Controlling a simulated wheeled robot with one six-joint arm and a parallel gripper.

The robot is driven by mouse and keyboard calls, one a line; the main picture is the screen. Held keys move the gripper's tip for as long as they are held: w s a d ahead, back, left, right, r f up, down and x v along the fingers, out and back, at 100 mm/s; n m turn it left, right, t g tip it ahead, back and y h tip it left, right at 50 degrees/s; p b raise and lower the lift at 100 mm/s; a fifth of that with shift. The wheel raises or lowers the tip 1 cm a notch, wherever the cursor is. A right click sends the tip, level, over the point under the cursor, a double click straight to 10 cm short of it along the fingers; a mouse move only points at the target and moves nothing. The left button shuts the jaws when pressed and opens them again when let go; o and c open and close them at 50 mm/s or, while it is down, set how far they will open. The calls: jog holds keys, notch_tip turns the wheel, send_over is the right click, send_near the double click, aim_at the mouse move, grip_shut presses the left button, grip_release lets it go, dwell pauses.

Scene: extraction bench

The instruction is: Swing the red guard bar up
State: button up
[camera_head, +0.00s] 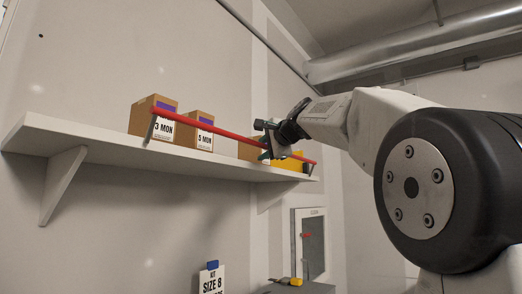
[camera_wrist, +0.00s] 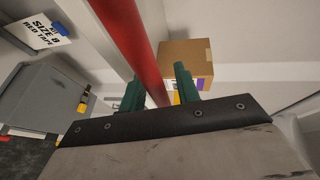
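The red guard bar (camera_head: 208,127) runs along the front of the white shelf, in front of the boxes, with dark brackets near both ends. My gripper (camera_head: 268,143) is at the bar's right half. In the wrist view the red bar (camera_wrist: 132,35) passes between the two green fingers of my gripper (camera_wrist: 158,90). The fingers stand apart, with a narrow gap showing beside the bar. Contact with the bar cannot be made out.
The white shelf (camera_head: 95,142) holds brown boxes (camera_head: 194,131) and a yellow item (camera_head: 290,163). A kit sign (camera_head: 211,282) and a grey cabinet (camera_head: 300,287) are below. A wall box (camera_head: 313,245) and a ceiling duct (camera_head: 420,47) are at right.

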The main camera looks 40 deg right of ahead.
grip_shut()
jog(key=shift+w+a, duration=0.1)
jog(key=shift+w+a+f+n+g+h, duration=0.1)
jog(key=shift+w+n+g, duration=0.2)
jog(key=shift+g, duration=0.4)
jog(key=shift+w+a+r+n+g+h, duration=0.15)
jog(key=shift+w+g, duration=0.2)
jog(key=shift+g, duration=0.35)
jog(key=shift+w+a+f+n+g+h, duration=0.15)
jog(key=shift+w+n+g, duration=0.15)
jog(key=shift+g, duration=0.4)
jog(key=shift+o, duration=1.2)
grip_release()
jog(key=shift+s, duration=0.1)
